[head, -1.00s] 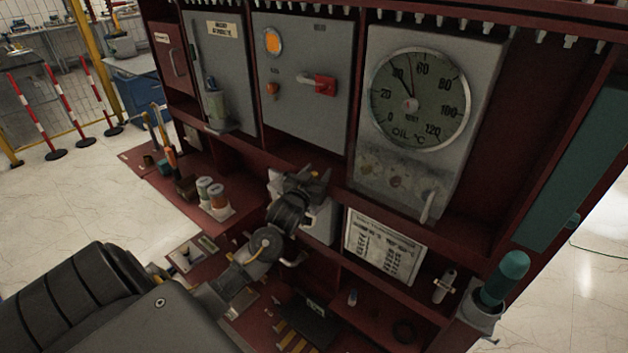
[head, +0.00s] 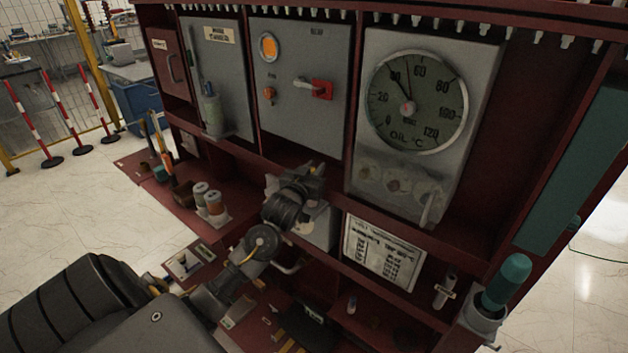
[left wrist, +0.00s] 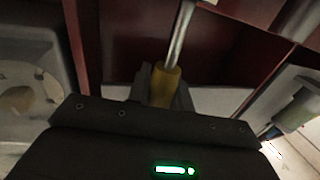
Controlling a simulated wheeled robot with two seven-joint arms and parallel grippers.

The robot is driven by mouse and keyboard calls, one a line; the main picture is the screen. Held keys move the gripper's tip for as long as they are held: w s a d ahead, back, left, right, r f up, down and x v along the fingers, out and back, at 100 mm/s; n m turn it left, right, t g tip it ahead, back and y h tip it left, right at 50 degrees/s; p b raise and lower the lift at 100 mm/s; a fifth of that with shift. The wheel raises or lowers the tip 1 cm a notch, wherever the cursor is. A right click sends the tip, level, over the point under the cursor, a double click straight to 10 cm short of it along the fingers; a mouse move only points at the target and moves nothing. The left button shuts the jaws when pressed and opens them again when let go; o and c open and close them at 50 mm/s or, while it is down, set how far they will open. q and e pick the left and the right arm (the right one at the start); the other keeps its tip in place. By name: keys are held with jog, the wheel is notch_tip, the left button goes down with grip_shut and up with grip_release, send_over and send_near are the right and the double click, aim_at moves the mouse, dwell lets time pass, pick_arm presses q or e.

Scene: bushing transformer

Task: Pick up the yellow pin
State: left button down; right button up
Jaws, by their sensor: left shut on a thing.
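The yellow pin (left wrist: 166,86) shows in the left wrist view with a yellow grip and a bright metal shaft running up to the top edge. My left gripper (head: 312,170) is shut on the yellow grip, with a dark finger on each side of it. In the head view the gripper is in front of the dark red cabinet, below the switch panel and left of the gauge panel. The pin is too small there to make out clearly. The far end of its shaft is out of the wrist view. My right gripper is not in view.
A grey box (head: 318,230) sits just below the gripper. The gauge panel (head: 440,50) and switch panel (head: 300,120) stand close behind it. Two capped cylinders (head: 208,199) stand on the lower shelf at left. A teal-topped bushing (head: 507,279) is at lower right.

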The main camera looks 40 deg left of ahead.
pick_arm(q)
jog(key=s+d+r+p, duration=0.2)
jog(key=s+d+r, duration=0.5)
jog(key=s+r, duration=0.3)
jog(key=shift+s+p, duration=0.4)
jog(key=shift+s, duration=0.7)
